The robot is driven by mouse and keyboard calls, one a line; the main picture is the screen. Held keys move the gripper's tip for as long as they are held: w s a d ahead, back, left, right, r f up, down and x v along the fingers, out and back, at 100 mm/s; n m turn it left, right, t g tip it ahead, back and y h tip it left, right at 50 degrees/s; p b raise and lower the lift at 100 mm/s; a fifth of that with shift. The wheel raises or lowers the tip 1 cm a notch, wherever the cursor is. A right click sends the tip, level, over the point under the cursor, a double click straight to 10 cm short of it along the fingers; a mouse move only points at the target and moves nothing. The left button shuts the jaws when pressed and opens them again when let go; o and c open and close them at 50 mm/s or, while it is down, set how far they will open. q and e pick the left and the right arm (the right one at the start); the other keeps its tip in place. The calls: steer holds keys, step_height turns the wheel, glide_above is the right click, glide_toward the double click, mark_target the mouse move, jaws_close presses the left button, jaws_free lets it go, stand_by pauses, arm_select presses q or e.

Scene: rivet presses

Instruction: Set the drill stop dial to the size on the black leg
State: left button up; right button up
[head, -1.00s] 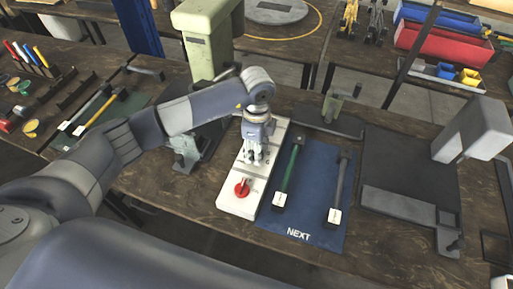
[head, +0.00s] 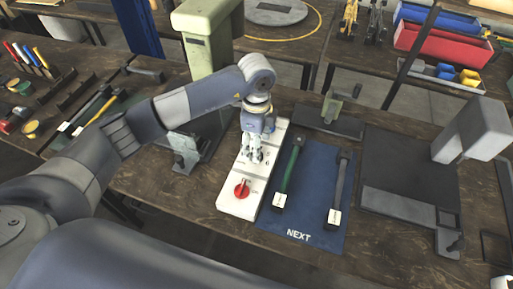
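A long white panel (head: 232,207) lies on the bench and carries a red dial (head: 241,189) near its front end; its markings are too small to read. To its right, on a blue mat (head: 308,205) marked NEXT, lie a green leg (head: 290,170) and a dark grey or black leg (head: 342,180). Each has a dark block with a white tag at its near end; the tag print is unreadable. My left gripper (head: 253,156) hangs over the middle of the panel, behind the dial and apart from it. Its finger gap is unclear. My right gripper is out of view.
A pale green press (head: 207,50) stands behind the panel. A dark metal stand (head: 188,150) is left of the panel. A dark plate with a grey press (head: 475,130) is to the right. More bars lie on a green mat (head: 75,138) at left.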

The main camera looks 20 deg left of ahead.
arm_select(q)
step_height(320, 180, up, 9)
steer(key=shift+f, duration=0.2)
steer(key=shift+s+f, duration=0.1)
stand_by(0.5)
